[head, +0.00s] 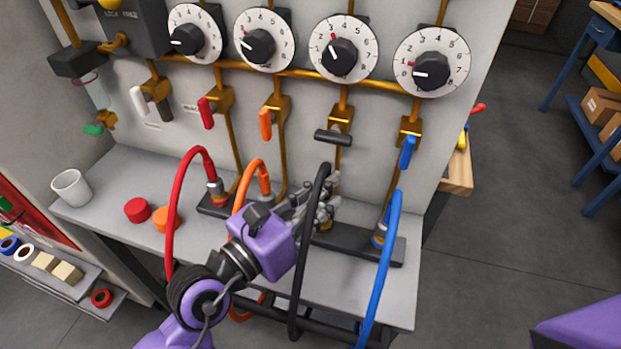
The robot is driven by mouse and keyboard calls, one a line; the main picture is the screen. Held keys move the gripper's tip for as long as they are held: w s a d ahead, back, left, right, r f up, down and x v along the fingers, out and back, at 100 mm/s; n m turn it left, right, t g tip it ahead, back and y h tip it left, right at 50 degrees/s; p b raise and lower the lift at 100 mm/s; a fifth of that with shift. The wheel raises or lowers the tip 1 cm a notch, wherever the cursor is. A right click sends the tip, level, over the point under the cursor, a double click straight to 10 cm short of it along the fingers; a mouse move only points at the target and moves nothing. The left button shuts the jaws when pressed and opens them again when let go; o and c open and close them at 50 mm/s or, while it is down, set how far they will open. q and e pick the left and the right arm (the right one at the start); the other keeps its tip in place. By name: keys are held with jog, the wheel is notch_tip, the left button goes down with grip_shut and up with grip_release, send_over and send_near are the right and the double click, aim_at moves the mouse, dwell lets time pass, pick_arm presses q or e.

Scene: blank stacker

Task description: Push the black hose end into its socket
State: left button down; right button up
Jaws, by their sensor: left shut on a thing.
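The black hose (300,255) rises from below the bench and arches over at its top, beside my left gripper. My left gripper (322,207) is shut on the black hose end at the front of the panel. The fingers hide much of the hose end and its socket, so I cannot tell how far the end sits in the socket. The socket lies in the dark base strip (352,240) on the grey bench. My right gripper is out of view.
The red hose (172,215), orange hose (240,190) and blue hose (384,270) stand on either side. Above are dials and valve handles; the black handle (333,137) lies crosswise. A white cup (71,188), red cap (138,210) and orange cap (166,219) rest on the bench at left.

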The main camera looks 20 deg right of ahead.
pick_arm(q)
jog(key=shift+f, duration=0.2)
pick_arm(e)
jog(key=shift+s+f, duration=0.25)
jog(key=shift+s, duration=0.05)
pick_arm(q)
jog(key=shift+f, duration=0.15)
jog(key=shift+a, duration=0.1)
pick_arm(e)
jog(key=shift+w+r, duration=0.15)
pick_arm(q)
jog(key=shift+f, duration=0.5)
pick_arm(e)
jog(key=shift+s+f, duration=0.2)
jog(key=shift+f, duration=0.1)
pick_arm(q)
jog(key=shift+f, duration=0.3)
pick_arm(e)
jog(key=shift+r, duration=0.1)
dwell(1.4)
pick_arm(q)
jog(key=c, duration=1.6)
grip_release()
